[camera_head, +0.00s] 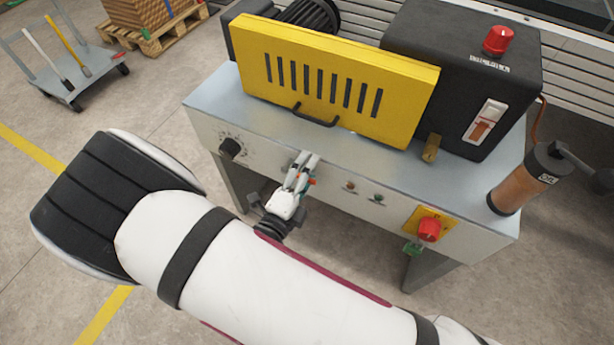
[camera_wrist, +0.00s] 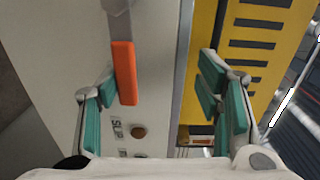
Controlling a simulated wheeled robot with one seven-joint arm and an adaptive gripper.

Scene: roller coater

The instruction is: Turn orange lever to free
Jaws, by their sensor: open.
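The orange lever (camera_wrist: 124,72) shows in the wrist view as an orange grip on a grey arm, in front of the machine's pale front panel. My gripper (camera_wrist: 158,76) is open, with one green-padded finger on each side of the lever. The lever is much nearer the left finger; I cannot tell whether they touch. In the head view my gripper (camera_head: 305,168) is at the machine's front panel (camera_head: 270,157), and it mostly hides the lever there. I cannot read a "free" marking in either view.
The yellow slotted guard (camera_head: 400,90) stands above the panel. A black knob (camera_head: 230,148) is left of my gripper; small buttons (camera_head: 378,199) and a red knob (camera_head: 429,230) are to its right. An oil cylinder (camera_head: 518,185) is at the right end.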

